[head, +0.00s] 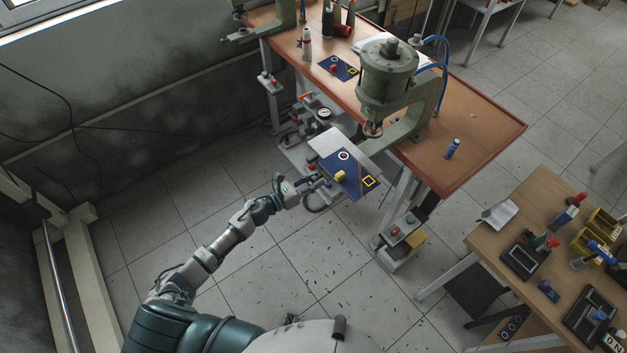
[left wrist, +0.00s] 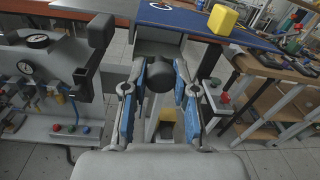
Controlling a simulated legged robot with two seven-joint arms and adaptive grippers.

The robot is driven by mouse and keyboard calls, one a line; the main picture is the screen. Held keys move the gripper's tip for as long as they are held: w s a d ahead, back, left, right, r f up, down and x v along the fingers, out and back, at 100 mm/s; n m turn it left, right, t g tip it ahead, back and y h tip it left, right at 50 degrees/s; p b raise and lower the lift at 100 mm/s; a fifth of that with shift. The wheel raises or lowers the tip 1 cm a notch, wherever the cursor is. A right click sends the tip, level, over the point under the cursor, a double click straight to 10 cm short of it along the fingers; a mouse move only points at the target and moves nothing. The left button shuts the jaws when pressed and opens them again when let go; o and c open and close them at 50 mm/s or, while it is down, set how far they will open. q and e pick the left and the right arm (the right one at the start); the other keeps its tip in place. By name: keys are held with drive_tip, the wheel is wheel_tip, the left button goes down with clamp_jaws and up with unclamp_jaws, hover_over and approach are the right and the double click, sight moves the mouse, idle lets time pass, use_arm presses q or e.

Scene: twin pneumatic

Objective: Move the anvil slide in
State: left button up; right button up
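The anvil slide (head: 365,143) is a pale plate with a blue top (head: 347,190), sticking out past the front edge of the table below the green press (head: 387,75). A white ring, a yellow block (head: 340,175) and a yellow square outline show on its blue top. My left gripper (head: 312,184) is at its near left edge. In the left wrist view, a dark round knob (left wrist: 160,73) lies between the fingertips of my left gripper (left wrist: 160,80), below the blue plate (left wrist: 192,24). I cannot tell whether both fingers touch it. My right gripper is not in view.
A gauge and valve panel (left wrist: 42,85) stands left of my left gripper. A button box (head: 403,233) is at the table's near leg. A second table (head: 530,215) with fixtures and bins stands at the right. The grey floor between is open.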

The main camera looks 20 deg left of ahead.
use_arm(q)
drive_tip(key=shift+a, duration=0.1)
clamp_jaws()
drive_tip(key=b+x, duration=0.3)
drive_tip(key=x, duration=0.4)
drive_tip(key=shift+w+f, duration=0.15)
drive_tip(key=shift+w, duration=0.2)
drive_tip(key=b+x, duration=0.1)
drive_tip(key=x, duration=0.3)
drive_tip(key=shift+w, duration=0.3)
drive_tip(key=shift+d+r, duration=0.25)
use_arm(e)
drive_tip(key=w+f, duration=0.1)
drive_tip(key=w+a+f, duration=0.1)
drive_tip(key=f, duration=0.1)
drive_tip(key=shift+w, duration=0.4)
use_arm(q)
drive_tip(key=shift+w+a, duration=0.1)
drive_tip(key=o, duration=0.7)
unclamp_jaws()
drive_tip(key=shift+o, duration=1)
drive_tip(key=shift+f, duration=0.1)
drive_tip(key=shift+w, duration=0.1)
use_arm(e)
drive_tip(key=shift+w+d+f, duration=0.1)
